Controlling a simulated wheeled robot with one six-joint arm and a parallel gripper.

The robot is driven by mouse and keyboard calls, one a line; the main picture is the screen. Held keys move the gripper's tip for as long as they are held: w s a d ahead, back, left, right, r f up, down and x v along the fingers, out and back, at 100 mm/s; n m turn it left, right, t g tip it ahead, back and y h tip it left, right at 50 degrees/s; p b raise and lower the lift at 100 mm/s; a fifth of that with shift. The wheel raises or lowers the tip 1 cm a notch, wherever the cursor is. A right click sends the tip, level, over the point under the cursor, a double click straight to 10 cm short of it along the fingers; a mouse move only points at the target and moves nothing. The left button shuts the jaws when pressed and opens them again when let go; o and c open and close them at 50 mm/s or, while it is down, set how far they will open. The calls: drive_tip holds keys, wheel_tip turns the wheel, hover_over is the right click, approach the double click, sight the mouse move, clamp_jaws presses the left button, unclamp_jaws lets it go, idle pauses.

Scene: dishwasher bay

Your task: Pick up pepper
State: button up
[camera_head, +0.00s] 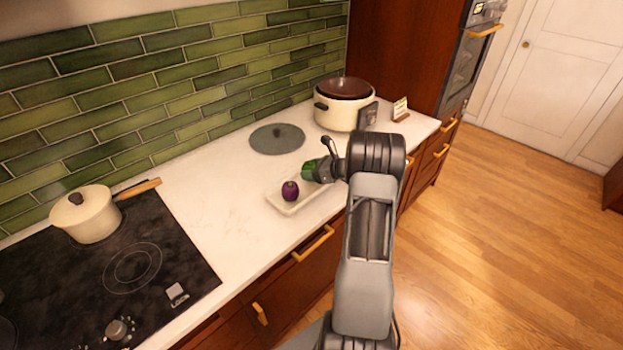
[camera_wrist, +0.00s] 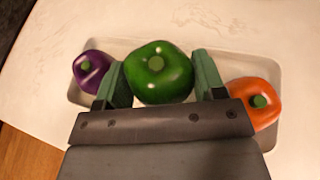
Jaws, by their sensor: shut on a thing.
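A green pepper (camera_wrist: 158,73) sits between the two fingers of my gripper (camera_wrist: 161,80) in the wrist view, and the gripper is shut on it. The green pepper also shows in the head view (camera_head: 308,171), partly hidden by my gripper (camera_head: 318,170). The pepper is over the white tray (camera_wrist: 84,68); I cannot tell whether it still touches the tray. A purple vegetable (camera_wrist: 91,70) lies on the tray left of the gripper. An orange pepper (camera_wrist: 254,102) lies right of the gripper, partly hidden by it; my arm hides it in the head view.
The tray (camera_head: 283,208) stands near the counter's front edge. Behind it lies a grey round lid (camera_head: 277,139). A cream pot (camera_head: 338,116) with a brown bowl (camera_head: 345,88) stands at the back right. A saucepan (camera_head: 87,214) sits on the black hob (camera_head: 95,285). Counter left of the tray is clear.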

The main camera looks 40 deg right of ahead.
drive_tip(key=w+r+b+v, duration=0.1)
drive_tip(key=r+b+v, duration=0.1)
drive_tip(key=v, duration=1.4)
drive_tip(key=shift+s+a+r+b, duration=0.2)
drive_tip(key=shift+r+b, duration=0.2)
drive_tip(key=shift+r, duration=0.45)
